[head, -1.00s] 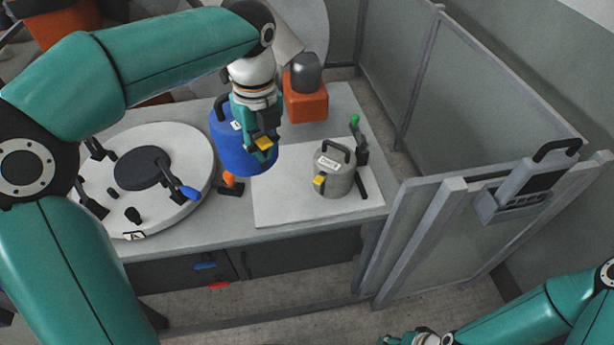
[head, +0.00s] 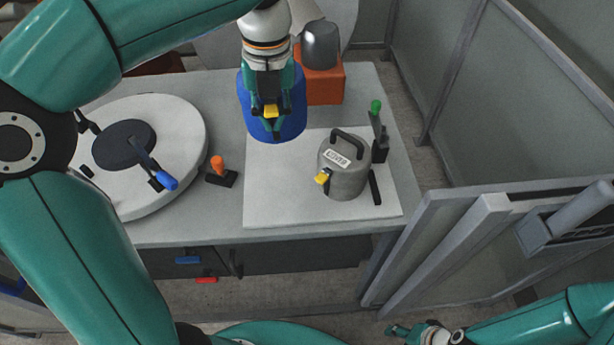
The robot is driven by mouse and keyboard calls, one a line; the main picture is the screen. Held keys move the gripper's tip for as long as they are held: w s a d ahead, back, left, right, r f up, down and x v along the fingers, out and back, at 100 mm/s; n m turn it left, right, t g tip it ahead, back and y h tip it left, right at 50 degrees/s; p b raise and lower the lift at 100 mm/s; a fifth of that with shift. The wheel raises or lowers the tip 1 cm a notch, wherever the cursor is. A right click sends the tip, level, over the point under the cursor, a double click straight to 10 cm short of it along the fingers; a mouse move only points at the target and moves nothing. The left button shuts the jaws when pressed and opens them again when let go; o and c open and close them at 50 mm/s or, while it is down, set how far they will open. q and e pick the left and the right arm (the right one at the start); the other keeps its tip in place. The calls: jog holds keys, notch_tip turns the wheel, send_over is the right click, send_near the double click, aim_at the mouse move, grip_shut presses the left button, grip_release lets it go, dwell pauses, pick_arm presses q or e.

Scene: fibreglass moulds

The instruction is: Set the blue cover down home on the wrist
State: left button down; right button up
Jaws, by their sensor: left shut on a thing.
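The blue cover (head: 258,118) hangs in my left gripper (head: 271,114), which is shut on it and hides much of its top. It appears over the back left edge of a white board (head: 290,200); its height above it is hard to tell. A grey cylinder (head: 345,182) with a black handle, a small label and a yellow tab stands upright on the board, to the right of and apart from the cover. I cannot tell for sure whether this is the wrist. My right gripper (head: 408,331) is small at the bottom edge, far from the cover.
An orange block (head: 325,88) with a dark grey dome stands behind the board. A green-knobbed clamp (head: 378,135) stands right of the cylinder. An orange-knobbed clamp (head: 219,172) and a round white mould (head: 185,135) are at left. Grey panels (head: 510,240) bound the right side.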

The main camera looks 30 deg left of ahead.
pick_arm(q)
notch_tip(320, 180, down, 20)
jog(key=shift+w+d+r+b, duration=0.1)
jog(key=shift+d+b, duration=0.05)
jog(key=shift+b, duration=0.35)
jog(key=c, duration=0.9)
grip_release()
jog(key=shift+c, duration=0.2)
